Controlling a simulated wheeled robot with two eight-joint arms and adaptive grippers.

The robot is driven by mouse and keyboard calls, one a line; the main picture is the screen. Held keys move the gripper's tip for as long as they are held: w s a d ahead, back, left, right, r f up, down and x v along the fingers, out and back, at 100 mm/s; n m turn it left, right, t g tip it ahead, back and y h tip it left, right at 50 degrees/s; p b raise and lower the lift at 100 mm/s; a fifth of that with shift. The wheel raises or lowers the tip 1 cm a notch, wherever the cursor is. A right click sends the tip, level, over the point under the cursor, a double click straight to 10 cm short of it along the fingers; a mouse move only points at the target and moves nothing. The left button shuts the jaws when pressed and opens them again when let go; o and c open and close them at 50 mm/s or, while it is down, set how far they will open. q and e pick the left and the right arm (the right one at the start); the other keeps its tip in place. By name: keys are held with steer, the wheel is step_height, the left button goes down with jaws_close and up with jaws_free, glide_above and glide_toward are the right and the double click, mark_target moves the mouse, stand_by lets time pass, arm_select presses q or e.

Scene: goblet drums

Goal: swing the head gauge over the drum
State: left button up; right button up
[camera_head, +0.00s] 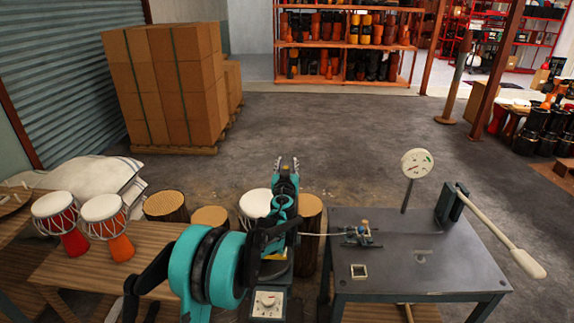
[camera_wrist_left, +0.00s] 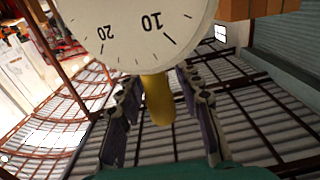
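A round white gauge dial (camera_wrist_left: 140,30) with black numerals fills the top of the left wrist view. A yellow stub (camera_wrist_left: 157,100) juts from under it, between the fingers of my left gripper (camera_wrist_left: 160,85). The fingers stand apart, with space beside the stub. In the head view my left gripper (camera_head: 286,163) rises left of the dark table. A thin pale rod (camera_head: 322,235) runs from a small device on that table to behind my arm. Two goblet drums, red (camera_head: 65,222) and orange (camera_head: 108,226), stand on the left bench. My right gripper is out of view.
The dark table (camera_head: 430,270) carries a round dial on a post (camera_head: 417,163) and a long-handled lever (camera_head: 500,233). A small white dial box (camera_head: 268,303) shows low by my arm. Wooden stumps (camera_head: 166,206) stand behind.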

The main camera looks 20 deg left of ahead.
arm_select(q)
steer(key=v, duration=1.2)
